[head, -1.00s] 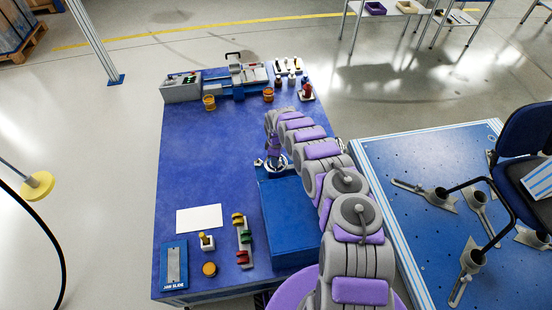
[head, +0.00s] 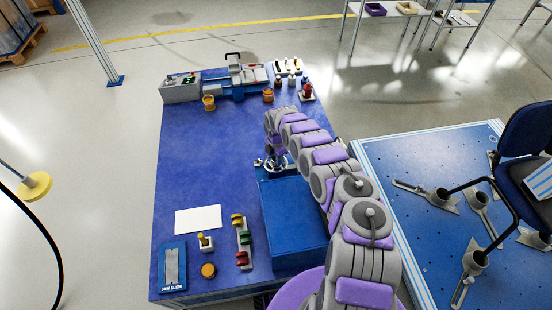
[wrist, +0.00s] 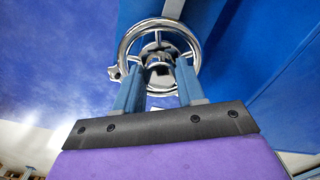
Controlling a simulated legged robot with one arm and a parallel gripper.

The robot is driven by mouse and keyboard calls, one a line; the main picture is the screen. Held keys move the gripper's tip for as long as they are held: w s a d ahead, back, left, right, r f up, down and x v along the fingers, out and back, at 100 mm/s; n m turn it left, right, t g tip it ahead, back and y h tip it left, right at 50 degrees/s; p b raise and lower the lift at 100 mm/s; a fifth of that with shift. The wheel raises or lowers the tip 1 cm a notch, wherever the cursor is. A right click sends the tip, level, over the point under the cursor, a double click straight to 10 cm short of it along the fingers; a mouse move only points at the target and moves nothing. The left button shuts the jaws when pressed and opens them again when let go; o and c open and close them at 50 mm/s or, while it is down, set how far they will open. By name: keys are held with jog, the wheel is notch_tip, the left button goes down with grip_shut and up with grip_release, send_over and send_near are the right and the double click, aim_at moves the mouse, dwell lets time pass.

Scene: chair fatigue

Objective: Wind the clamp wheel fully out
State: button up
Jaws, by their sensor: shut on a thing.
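The clamp wheel (wrist: 190,40) is a shiny chrome ring with spokes and a hub, in the upper middle of the wrist view. In the head view the clamp wheel (head: 283,164) shows small at the far end of a blue box, partly hidden by my arm. My gripper (wrist: 158,80) has two blue-grey fingers that reach to the wheel and are shut on it around the hub area. The exact contact is hard to see. In the head view my gripper (head: 274,154) comes down on the wheel from above.
The blue box (head: 295,222) stands on the blue table (head: 185,150). A vise-like machine (head: 235,82) and small cups are at the far end. A white sheet (head: 198,219), coloured knobs (head: 240,240) and a jaw slide plate (head: 172,268) lie at the near left. The table's middle left is clear.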

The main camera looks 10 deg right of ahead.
jog(key=shift+w+r+n+b, duration=0.1)
jog(key=shift+n+b, duration=0.05)
jog(key=shift+n, duration=0.65)
jog(key=shift+w+n+b, duration=0.1)
jog(key=shift+n+b, duration=0.05)
jog(key=shift+n, duration=0.65)
jog(key=o, duration=1)
jog(key=shift+o, duration=0.2)
notch_tip(320, 180, up, 17)
jog(key=p, duration=0.3)
jog(key=shift+d+r, duration=0.1)
jog(key=shift+r, duration=0.05)
